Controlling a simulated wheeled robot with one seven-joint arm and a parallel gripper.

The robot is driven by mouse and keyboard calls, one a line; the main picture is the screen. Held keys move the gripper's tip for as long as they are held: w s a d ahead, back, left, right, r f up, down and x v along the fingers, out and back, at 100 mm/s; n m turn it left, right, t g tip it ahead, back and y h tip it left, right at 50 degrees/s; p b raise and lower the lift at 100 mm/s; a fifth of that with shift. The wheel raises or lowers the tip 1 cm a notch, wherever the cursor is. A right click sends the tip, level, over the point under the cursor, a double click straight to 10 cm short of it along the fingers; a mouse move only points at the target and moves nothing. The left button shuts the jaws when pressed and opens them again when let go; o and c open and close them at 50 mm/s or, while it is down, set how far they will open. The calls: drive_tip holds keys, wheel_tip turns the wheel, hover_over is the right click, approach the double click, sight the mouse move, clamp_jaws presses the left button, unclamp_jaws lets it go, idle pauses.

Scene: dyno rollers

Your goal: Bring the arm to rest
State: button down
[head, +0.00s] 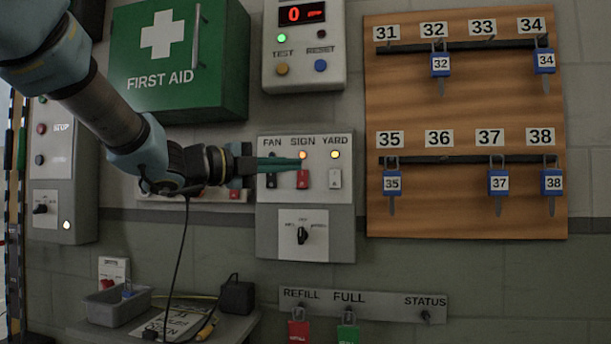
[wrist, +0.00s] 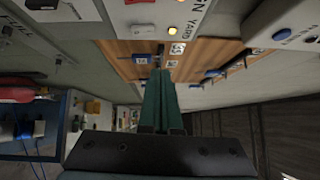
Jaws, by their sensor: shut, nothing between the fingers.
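My arm (head: 110,115) reaches in from the upper left of the head view. My gripper (head: 300,163) has green fingers that are shut and empty. Its fingertips are in front of the FAN, SIGN and YARD switch panel (head: 335,220), by the red SIGN switch (head: 303,180); I cannot tell whether they touch it. The SIGN lamp glows orange and the YARD lamp (head: 335,154) glows yellow. The FAN switch is partly hidden by the fingers. In the wrist view the shut fingers (wrist: 164,80) point toward the wooden key board (wrist: 190,60), with the YARD lamp above them.
A first aid box (head: 180,60), a meter box (head: 304,75) and a key board with hanging tags (head: 465,105) are on the wall. A STOP panel (head: 62,170) is at left. Below are a small table with a grey bin (head: 118,308) and a REFILL/FULL rail (head: 385,305).

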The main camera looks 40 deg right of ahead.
drive_tip(key=shift+v, duration=0.8)
drive_tip(key=shift+r, duration=0.1)
drive_tip(key=w+a+f+n+t+y, duration=0.2)
drive_tip(key=w+a+f+n+t, duration=0.4)
drive_tip(key=w, duration=0.3)
drive_tip(key=w+a+f+n+t+y, duration=0.2)
drive_tip(key=w+a+f+n+t, duration=0.25)
drive_tip(key=w+n, duration=0.4)
drive_tip(key=w+a+f+n+t+y, duration=0.4)
drive_tip(key=w+a+f+n+y, duration=0.2)
drive_tip(key=a+f+n, duration=0.5)
drive_tip(key=s+a+f+n+g+y, duration=0.1)
drive_tip(key=a+f+n+g+y, duration=0.15)
drive_tip(key=a+f, duration=0.4)
drive_tip(key=s+a+f+n+g+y, duration=0.15)
drive_tip(key=a+f+y, duration=0.25)
drive_tip(key=a, duration=0.6)
drive_tip(key=s+a+f+n+g, duration=0.2)
drive_tip(key=s+a+f+n, duration=0.2)
drive_tip(key=s, duration=0.3)
drive_tip(key=s+a+f+n+g+y, duration=0.1)
drive_tip(key=s+a+f+n+g, duration=0.2)
drive_tip(key=s, duration=0.4)
drive_tip(key=a+f+n, duration=0.1)
drive_tip(key=a, duration=0.1)
drive_tip(key=shift+s+a+f, duration=0.15)
drive_tip(key=shift+s+a, duration=0.15)
